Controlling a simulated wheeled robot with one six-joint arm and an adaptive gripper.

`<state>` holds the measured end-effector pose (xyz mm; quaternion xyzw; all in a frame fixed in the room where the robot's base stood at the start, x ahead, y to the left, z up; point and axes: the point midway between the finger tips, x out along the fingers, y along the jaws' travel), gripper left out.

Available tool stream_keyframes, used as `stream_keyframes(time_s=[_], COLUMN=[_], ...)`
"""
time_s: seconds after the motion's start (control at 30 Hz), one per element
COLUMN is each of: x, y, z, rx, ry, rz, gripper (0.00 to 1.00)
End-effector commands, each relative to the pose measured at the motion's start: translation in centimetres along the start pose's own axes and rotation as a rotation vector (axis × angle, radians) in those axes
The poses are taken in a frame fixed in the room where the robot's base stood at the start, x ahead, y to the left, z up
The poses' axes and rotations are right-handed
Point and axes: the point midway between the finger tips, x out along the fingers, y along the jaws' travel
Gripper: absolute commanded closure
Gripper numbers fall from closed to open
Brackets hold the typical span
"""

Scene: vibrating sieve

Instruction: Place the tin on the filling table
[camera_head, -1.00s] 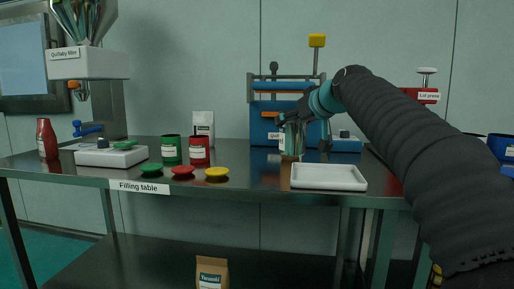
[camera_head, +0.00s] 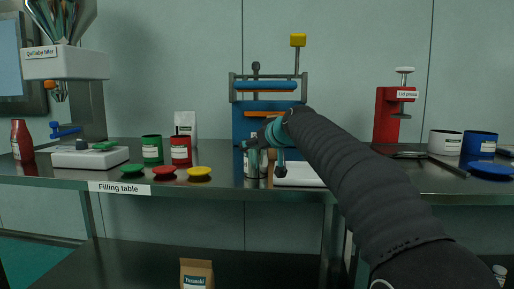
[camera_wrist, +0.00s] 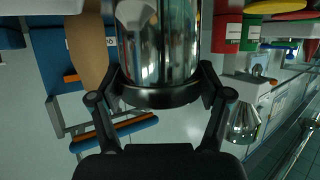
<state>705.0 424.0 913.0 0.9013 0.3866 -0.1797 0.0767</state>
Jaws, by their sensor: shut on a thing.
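The tin (camera_head: 251,165) is a shiny, mirror-like metal cylinder. It fills the upper middle of the wrist view (camera_wrist: 158,45). My gripper (camera_head: 264,155) is shut on its sides, with a finger either side in the wrist view (camera_wrist: 158,94). The tin is upright over the front part of the filling table (camera_head: 70,183), left of the white tray. I cannot tell whether its base touches the tabletop. My arm and gripper hide part of it and part of the tray.
A white tray (camera_head: 298,176) lies right beside the tin. A blue press (camera_head: 240,125) stands behind. Green (camera_head: 152,150) and red (camera_head: 181,151) tins, with coloured lids (camera_head: 165,173) before them, stand to the left.

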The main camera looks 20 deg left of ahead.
Motion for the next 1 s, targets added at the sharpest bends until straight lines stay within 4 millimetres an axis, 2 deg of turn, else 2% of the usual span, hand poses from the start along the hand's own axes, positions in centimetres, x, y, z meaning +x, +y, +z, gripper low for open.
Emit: stream_keyframes(time_s=[0.23, 0.27, 0.33, 0.77, 1.0], x=[0.1, 0.1, 0.0, -0.2, -3.5], y=[0.0, 0.0, 0.0, 0.0, 0.0], z=[0.2, 0.2, 0.1, -0.3, -0.1], rx=[-0.001, 0.0, 0.0, -0.001, -0.002], ry=[0.002, 0.0, 0.0, 0.001, 0.003], rz=[0.0, 0.0, 0.0, 0.0, 0.001], gripper=[0.68, 0.18, 0.0, 0.0, 0.0])
